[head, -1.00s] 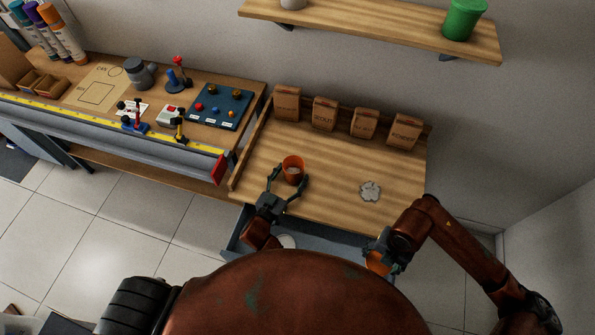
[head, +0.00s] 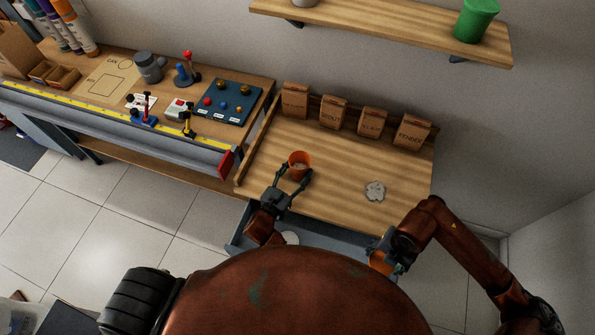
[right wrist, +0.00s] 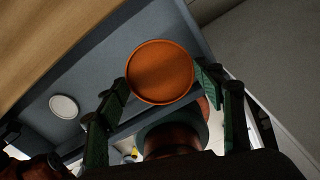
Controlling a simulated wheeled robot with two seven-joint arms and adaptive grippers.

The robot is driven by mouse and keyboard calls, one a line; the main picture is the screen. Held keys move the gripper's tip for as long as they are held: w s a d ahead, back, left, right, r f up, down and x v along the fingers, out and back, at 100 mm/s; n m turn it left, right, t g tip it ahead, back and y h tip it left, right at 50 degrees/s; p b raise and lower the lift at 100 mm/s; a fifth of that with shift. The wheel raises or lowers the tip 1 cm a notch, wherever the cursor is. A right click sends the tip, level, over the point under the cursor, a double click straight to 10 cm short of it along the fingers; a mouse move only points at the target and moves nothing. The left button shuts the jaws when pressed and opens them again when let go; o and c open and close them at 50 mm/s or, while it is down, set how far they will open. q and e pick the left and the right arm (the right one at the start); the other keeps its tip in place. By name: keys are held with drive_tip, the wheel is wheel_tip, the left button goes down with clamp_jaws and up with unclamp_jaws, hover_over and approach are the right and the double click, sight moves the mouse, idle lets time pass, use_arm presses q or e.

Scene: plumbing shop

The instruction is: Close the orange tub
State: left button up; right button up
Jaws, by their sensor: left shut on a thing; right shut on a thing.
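My left gripper (head: 295,176) reaches in from the front and is shut on the tub's sides. My right gripper (head: 384,256) is at the front right of the worktop, over the open drawer. It is shut on a round orange lid (head: 379,263). In the right wrist view the lid (right wrist: 160,72) shows as a full flat disc between the fingers of the right gripper (right wrist: 163,80).
The open grey drawer (head: 328,240) below the worktop holds a white disc (head: 290,238). A pale flat patch (head: 375,191) lies right of the tub. Several brown packets (head: 372,121) line the back edge. A wooden shelf (head: 400,26) hangs above. The worktop between tub and patch is clear.

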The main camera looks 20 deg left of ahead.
sight(381, 262)
wheel_tip(381, 262, up, 3)
drive_tip(key=shift+f+p, duration=0.2)
drive_tip(key=shift+p, duration=0.85)
clamp_jaws()
drive_tip(key=shift+r, duration=0.25)
use_arm(q)
drive_tip(key=s+r, duration=1.1)
drive_tip(key=s, duration=0.3)
drive_tip(key=shift+d+r, duration=0.15)
drive_tip(key=shift+r, duration=0.25)
drive_tip(key=o, duration=0.7)
drive_tip(key=c, duration=1.1)
drive_tip(key=shift+d, duration=0.1)
drive_tip(key=shift+c, duration=0.2)
use_arm(e)
drive_tip(key=shift+a, duration=0.1)
